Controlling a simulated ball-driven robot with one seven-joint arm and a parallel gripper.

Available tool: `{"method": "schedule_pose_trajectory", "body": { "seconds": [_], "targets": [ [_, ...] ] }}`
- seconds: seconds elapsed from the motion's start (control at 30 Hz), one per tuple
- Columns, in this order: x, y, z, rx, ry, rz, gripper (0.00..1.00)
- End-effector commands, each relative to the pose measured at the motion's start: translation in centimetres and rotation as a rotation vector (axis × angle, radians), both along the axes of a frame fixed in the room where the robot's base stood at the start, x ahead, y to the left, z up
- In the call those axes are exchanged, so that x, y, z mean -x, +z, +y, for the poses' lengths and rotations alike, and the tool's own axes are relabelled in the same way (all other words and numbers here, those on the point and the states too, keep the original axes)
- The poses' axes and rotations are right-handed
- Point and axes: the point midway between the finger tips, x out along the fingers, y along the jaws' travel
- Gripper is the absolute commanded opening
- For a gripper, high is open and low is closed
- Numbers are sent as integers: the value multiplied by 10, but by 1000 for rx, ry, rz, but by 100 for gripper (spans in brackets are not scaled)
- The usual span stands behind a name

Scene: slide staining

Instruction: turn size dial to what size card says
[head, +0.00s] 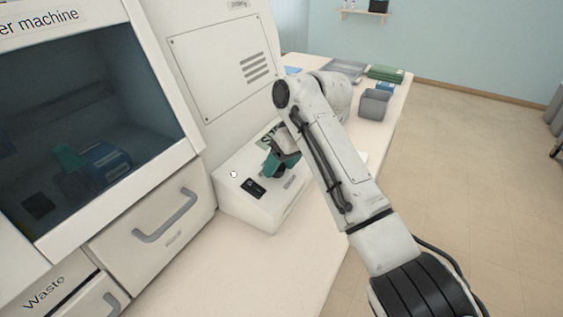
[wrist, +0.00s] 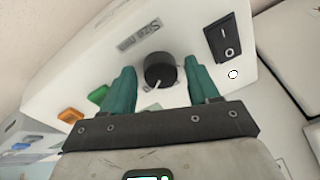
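The size dial (wrist: 160,66) is a round black knob with a white pointer line, on the sloped face of a white box. In the wrist view the line points down and slightly left. My gripper (wrist: 158,72) has its teal fingers apart, one on each side of the dial; I cannot tell whether they touch it. The "Size mm" label (wrist: 139,35) appears upside down. In the head view my gripper (head: 279,164) is over the box, mostly hiding the dial. A green and white card with partial lettering (head: 268,137) stands behind it; its size is unreadable.
A black power switch (wrist: 222,42) is beside the dial, with a small white round spot (wrist: 233,74) near it. Green (wrist: 98,94) and orange (wrist: 70,115) buttons lie on the other side. A drawer handle (head: 166,216) juts out left of the box. A grey bin (head: 374,104) stands farther back.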

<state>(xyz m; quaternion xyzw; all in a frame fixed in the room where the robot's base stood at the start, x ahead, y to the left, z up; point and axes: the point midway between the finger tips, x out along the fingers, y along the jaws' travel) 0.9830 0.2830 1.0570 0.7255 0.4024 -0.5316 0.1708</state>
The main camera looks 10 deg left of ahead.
Motion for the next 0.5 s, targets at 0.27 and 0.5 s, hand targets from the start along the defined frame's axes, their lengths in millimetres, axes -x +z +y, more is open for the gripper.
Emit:
{"method": "schedule_pose_trajectory", "body": {
  "seconds": [0.27,0.5],
  "targets": [
    [0,0,0,0,0,0,33],
    [0,0,0,0,0,0,11]
  ]
}}
